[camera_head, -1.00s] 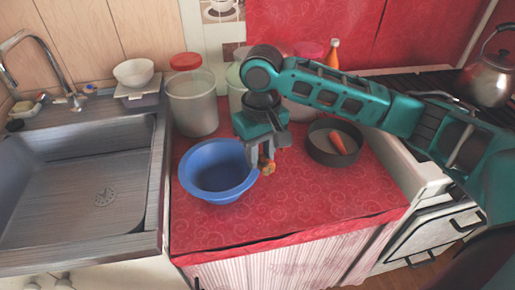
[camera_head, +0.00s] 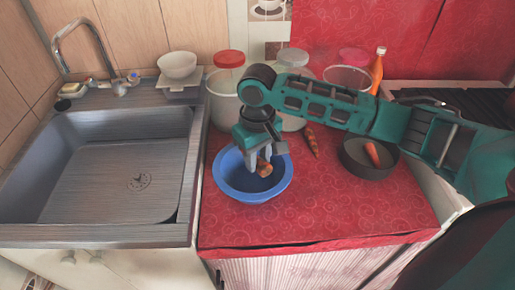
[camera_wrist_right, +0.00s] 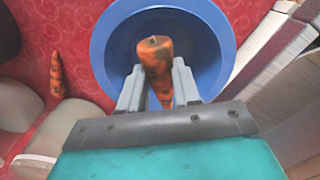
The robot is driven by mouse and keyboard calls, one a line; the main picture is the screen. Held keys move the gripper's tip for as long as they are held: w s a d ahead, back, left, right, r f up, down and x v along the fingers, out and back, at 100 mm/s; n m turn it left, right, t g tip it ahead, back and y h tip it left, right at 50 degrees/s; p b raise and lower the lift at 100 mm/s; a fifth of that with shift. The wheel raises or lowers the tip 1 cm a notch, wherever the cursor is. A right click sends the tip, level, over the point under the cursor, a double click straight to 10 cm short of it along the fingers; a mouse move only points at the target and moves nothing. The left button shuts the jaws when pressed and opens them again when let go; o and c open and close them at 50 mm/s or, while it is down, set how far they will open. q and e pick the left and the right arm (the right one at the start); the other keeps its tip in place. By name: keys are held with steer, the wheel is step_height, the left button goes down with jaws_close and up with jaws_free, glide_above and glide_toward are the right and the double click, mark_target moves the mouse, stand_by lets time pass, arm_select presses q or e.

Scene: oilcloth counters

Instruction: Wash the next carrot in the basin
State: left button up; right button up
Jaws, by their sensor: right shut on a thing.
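My right gripper (camera_head: 257,164) is shut on an orange carrot with dark patches (camera_wrist_right: 155,58). It holds the carrot over the blue basin (camera_head: 227,184), which stands on the red oilcloth. In the right wrist view the carrot's blunt end shows between the fingers, with the basin (camera_wrist_right: 108,50) around it. Whether the carrot touches the basin's bottom I cannot tell. Another dark-patched carrot (camera_head: 312,141) lies on the cloth right of the gripper; it also shows in the wrist view (camera_wrist_right: 56,75). A cleaner orange carrot (camera_head: 372,153) lies in a dark round pan (camera_head: 353,164). My left gripper is out of view.
A metal sink (camera_head: 105,185) with a tap is at the left. Lidded jars (camera_head: 222,100) and an orange bottle (camera_head: 377,70) stand along the back. A white bowl (camera_head: 177,65) sits behind the sink. The red cloth (camera_head: 330,205) in front of the pan is clear.

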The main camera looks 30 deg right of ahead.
mark_target(258, 159)
step_height(258, 159, down, 4)
steer(key=shift+r, duration=0.2)
step_height(258, 159, down, 4)
steer(key=shift+r+b, duration=0.2)
steer(key=shift+b, duration=0.45)
steer(key=shift+f+b, duration=0.65)
steer(key=shift+f, duration=0.1)
stand_by(0.8)
stand_by(0.8)
